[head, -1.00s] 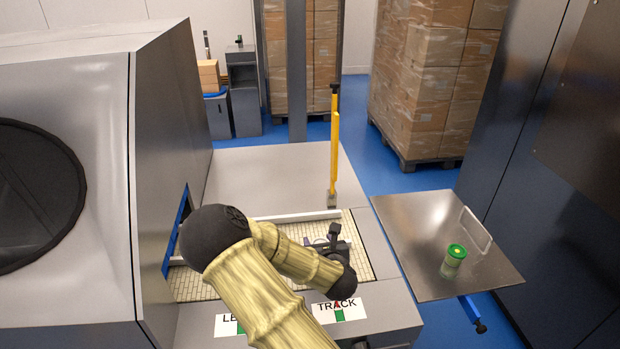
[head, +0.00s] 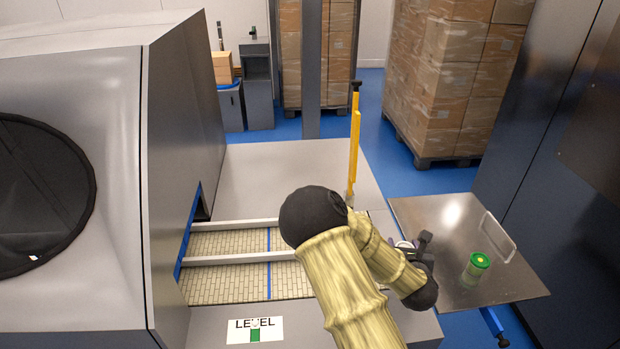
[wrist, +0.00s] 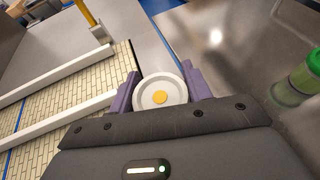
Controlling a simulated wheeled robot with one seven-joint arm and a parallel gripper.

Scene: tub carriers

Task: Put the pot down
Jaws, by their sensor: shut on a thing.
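The pot in my gripper (head: 410,246) shows in the wrist view as a round white pot (wrist: 146,97) with a yellow dot in the middle of its top. The purple fingers are shut on it from both sides. In the head view the gripper is at the right edge of the conveyor machine, beside the steel side table (head: 432,215), and my arm hides most of the pot. Whether its base touches anything cannot be seen. A second pot, with a green lid (head: 476,266), stands upright on the steel table to the right of my gripper.
The conveyor belt (head: 230,288) with white guide rails (head: 238,258) lies to the left. A yellow post (head: 354,150) rises behind my arm. The steel table has a raised handle (head: 497,237) at its right. The table's far left part is bare.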

